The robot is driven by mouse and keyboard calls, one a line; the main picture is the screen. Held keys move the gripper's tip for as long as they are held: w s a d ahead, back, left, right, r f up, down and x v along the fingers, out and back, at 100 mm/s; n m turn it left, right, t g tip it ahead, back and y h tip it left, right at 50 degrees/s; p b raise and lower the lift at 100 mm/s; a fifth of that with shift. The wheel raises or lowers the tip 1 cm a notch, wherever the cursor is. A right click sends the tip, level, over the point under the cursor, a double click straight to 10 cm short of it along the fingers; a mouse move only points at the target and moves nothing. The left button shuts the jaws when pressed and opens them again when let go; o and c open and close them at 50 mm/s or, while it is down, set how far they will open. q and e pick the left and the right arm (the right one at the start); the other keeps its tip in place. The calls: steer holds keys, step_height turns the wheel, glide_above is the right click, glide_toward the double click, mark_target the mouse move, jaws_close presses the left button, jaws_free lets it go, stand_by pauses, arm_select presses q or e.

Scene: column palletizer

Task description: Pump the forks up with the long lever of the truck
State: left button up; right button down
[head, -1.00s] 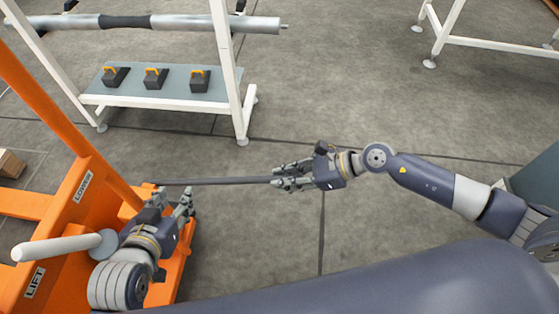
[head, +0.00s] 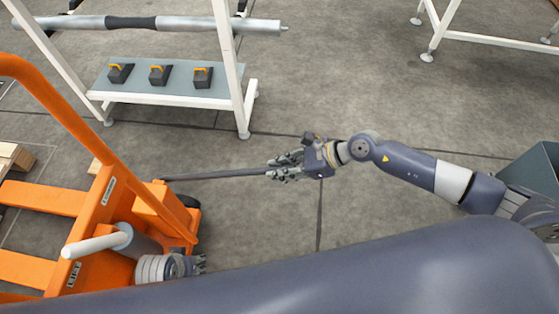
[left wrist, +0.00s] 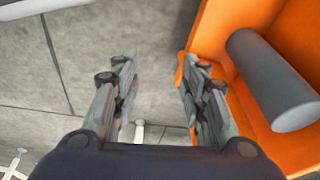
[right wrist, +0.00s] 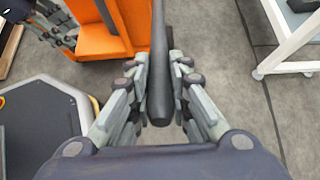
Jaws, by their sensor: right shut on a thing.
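The orange truck (head: 120,215) stands at the left, with its forks (head: 42,198) reaching out of frame. Its long dark lever (head: 215,174) runs nearly level to the right from the truck. My right gripper (head: 283,166) is shut around the lever's free end; the right wrist view shows the lever (right wrist: 160,60) between the fingers. My left gripper (head: 198,263) is low beside the truck, partly hidden behind my arm. In the left wrist view its fingers (left wrist: 158,100) are apart with nothing between them, close to the orange body and a grey cylinder (left wrist: 272,80).
A short white handle (head: 92,245) sticks out from the truck's near side. A white rack (head: 235,80) with a shelf of several black-and-orange blocks and a roller stands behind. A white frame (head: 490,42) is at the back right. The floor between is clear.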

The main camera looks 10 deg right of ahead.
steer(key=r+p, duration=0.1)
steer(key=p, duration=0.1)
steer(key=shift+a+r+p, duration=0.15)
steer(key=shift+a+p, duration=0.05)
steer(key=shift+p, duration=0.1)
arm_select(q)
steer(key=s+f, duration=0.3)
steer(key=f, duration=0.7)
steer(key=shift+s+a+g, duration=0.25)
steer(key=shift+s+g, duration=0.05)
steer(key=shift+s, duration=0.05)
arm_select(e)
steer(key=shift+h, duration=0.3)
